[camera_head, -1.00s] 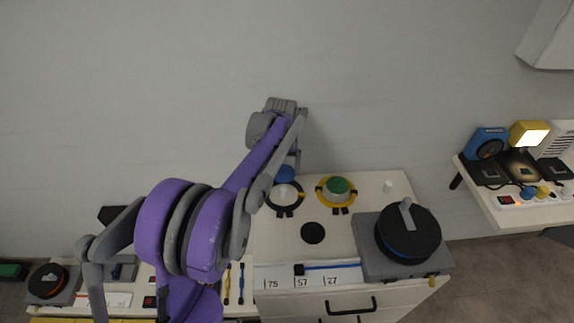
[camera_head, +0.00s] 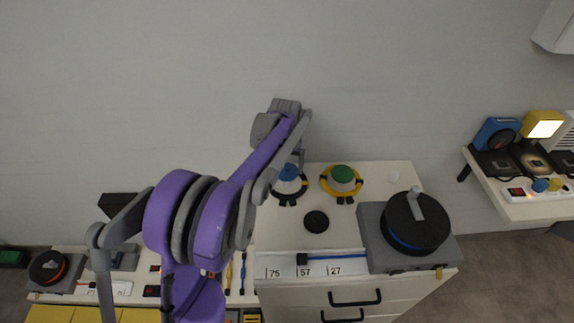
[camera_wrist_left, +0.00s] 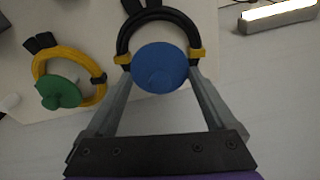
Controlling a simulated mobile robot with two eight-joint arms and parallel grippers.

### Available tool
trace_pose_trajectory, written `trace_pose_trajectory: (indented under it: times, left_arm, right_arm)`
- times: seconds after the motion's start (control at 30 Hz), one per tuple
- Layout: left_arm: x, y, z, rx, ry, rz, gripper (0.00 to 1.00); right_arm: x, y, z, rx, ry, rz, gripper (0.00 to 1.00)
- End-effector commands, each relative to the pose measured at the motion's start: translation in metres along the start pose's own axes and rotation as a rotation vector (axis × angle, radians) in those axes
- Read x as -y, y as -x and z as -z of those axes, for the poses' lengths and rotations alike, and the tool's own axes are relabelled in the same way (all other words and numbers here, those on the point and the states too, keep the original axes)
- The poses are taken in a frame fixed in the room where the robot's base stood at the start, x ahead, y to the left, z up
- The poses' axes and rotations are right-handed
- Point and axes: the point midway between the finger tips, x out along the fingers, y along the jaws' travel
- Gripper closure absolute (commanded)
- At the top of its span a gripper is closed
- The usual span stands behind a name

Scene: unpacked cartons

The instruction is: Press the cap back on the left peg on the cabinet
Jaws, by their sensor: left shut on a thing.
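My left gripper (camera_head: 290,166) is shut on the round blue cap (camera_head: 289,173). In the left wrist view the cap (camera_wrist_left: 160,68) sits between the fingers, over the black ring (camera_wrist_left: 124,38) with yellow clips. In the head view that black ring (camera_head: 279,197) lies on the white cabinet top (camera_head: 280,238), around the left peg. The cap hides most of the peg, so I cannot tell whether the cap touches or is seated on it. The right peg has a green cap (camera_head: 343,174) and a yellow ring (camera_head: 325,184) around it. My right gripper is out of view.
A black disc (camera_head: 316,222) lies in front of the pegs. A grey box with a black crank dial (camera_head: 415,225) stands at the cabinet's right. A small white post (camera_head: 393,177) is at the back right. A slider (camera_head: 335,257) runs along the front edge.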

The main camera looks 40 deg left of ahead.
Motion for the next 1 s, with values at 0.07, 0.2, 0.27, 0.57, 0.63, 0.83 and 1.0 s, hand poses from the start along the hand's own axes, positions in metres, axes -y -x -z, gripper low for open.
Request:
trace_pose_trajectory:
  times: [0.07,0.2,0.27,0.57,0.63,0.83,1.0]
  left_arm:
    - [0.000,0.000,0.000,0.000,0.000,0.000,0.82]
    - [0.000,-0.001,0.000,0.000,0.000,0.000,0.82]
    - [0.000,-0.002,0.000,0.000,0.000,0.000,0.82]
    - [0.000,-0.008,-0.001,0.000,0.000,0.000,0.83]
    - [0.000,-0.010,-0.001,0.000,0.000,0.000,0.83]
    - [0.000,-0.014,-0.002,0.000,0.000,0.000,0.83]
    - [0.000,-0.017,-0.002,0.000,0.000,0.000,0.83]
  right_arm:
    - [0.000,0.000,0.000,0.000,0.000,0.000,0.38]
    - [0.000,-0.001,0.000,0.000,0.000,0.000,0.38]
    - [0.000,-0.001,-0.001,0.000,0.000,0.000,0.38]
    - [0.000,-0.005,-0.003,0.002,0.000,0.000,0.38]
    - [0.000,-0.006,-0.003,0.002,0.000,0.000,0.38]
    - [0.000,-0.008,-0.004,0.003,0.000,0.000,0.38]
    - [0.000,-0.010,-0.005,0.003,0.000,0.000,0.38]
